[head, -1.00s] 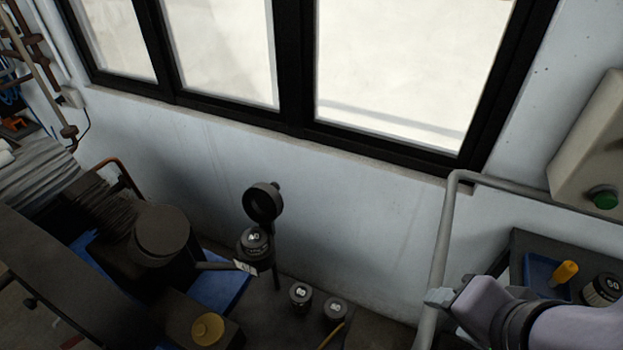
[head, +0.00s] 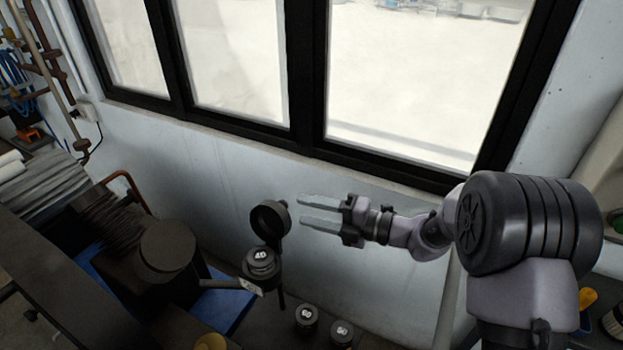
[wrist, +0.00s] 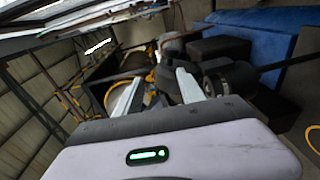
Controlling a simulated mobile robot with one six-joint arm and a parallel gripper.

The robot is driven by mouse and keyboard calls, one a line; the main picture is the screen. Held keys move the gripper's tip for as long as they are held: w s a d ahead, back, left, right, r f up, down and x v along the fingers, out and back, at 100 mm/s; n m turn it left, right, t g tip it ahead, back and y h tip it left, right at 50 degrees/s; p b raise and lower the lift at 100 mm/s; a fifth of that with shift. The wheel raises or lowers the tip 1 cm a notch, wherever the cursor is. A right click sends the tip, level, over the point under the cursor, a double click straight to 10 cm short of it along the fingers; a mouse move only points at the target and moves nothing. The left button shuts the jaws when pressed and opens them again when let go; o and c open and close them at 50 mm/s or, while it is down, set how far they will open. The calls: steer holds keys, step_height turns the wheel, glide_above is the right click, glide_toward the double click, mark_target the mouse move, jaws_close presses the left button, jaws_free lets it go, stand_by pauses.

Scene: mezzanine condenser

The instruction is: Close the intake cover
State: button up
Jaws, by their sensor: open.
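The intake cover (head: 268,221) is a dark round cap standing raised, its hollow side facing the camera. My gripper (head: 303,211) is open and empty, with two pale fingers pointing left. Its fingertips appear just right of the cover in the head view; I cannot tell whether they touch it. In the wrist view both fingers of my gripper (wrist: 155,82) show spread apart, with dark round parts beyond them that I cannot clearly identify.
Two canisters (head: 306,318) (head: 341,333) stand low to the right of the intake. A dark cylinder (head: 167,250) and a blue tray (head: 226,303) are on the left. The wall and window (head: 410,90) are behind my arm. A grey rail (head: 447,300) stands at right.

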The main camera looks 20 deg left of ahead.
mark_target(283, 206)
steer(key=a+f+m+b, duration=0.1)
steer(key=a, duration=0.1)
steer(key=w+a+f+m+t+b, duration=0.1)
steer(key=a+m, duration=0.1)
steer(key=a, duration=0.1)
steer(key=w+a+f+m+b, duration=0.1)
steer(key=a, duration=0.1)
steer(key=shift+w+a+f+t+y, duration=0.15)
steer(key=shift+a+f+t+y, duration=0.15)
steer(key=shift+f+y, duration=0.1)
steer(key=shift+a+r, duration=0.15)
steer(key=shift+a, duration=0.3)
jaws_close()
stand_by(0.5)
